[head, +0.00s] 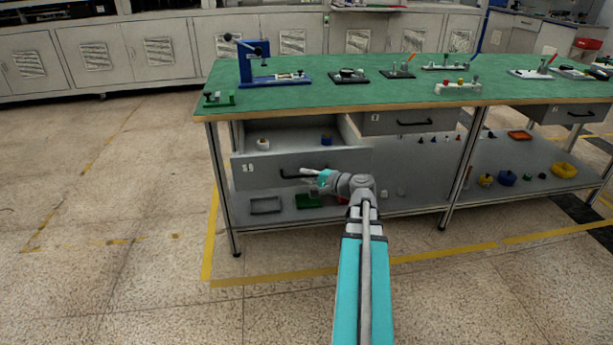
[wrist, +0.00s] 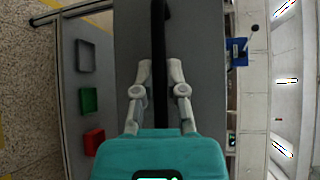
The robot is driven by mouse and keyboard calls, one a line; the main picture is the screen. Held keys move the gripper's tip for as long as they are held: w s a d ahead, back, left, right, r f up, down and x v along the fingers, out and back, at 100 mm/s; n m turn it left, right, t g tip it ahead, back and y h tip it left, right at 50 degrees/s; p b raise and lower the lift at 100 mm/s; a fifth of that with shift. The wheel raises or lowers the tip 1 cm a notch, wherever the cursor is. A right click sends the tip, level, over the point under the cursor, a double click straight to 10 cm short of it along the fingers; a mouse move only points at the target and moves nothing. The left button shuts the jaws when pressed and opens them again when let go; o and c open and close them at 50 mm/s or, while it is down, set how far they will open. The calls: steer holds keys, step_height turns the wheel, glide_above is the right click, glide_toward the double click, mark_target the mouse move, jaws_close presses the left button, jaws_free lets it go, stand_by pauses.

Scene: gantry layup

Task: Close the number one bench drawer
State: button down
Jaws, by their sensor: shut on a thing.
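The number one drawer (head: 250,168) is a grey drawer under the left end of the green-topped bench (head: 330,95). It is pulled out, and its open inside shows a white item (head: 263,144) and a blue item (head: 326,140). My gripper (head: 308,173) is at the drawer's front. In the wrist view my gripper (wrist: 159,68) has its two fingers on either side of the black handle (wrist: 159,35), shut on it. In the head view part of the handle (head: 289,177) shows left of my gripper, and my wrist hides some of the drawer front.
The number two drawer (head: 390,122) is to the right and looks shut. The lower shelf (head: 415,200) holds trays and small parts, with a green tray (head: 308,201) below the open drawer. A bench leg (head: 222,190) stands at the left. The floor in front is clear.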

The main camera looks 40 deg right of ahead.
mark_target(295, 142)
steer(key=w+d, duration=0.5)
steer(key=w, duration=0.3)
steer(key=w+d, duration=0.5)
steer(key=w, duration=0.3)
steer(key=w+d, duration=0.5)
steer(key=w, duration=0.3)
steer(key=shift+w+d, duration=0.25)
steer(key=shift+w, duration=0.15)
steer(key=c, duration=0.8)
jaws_free()
steer(key=shift+w, duration=0.1)
steer(key=shift+o, duration=0.6)
steer(key=shift+s+a, duration=0.15)
steer(key=shift+s, duration=0.05)
steer(key=s+a, duration=0.5)
steer(key=s, duration=0.3)
steer(key=s+a, duration=0.5)
steer(key=s, duration=0.3)
steer(key=s+a, duration=0.5)
steer(key=s, duration=0.4)
steer(key=shift+a, duration=0.2)
steer(key=shift+s+d, duration=0.25)
steer(key=shift+s, duration=0.15)
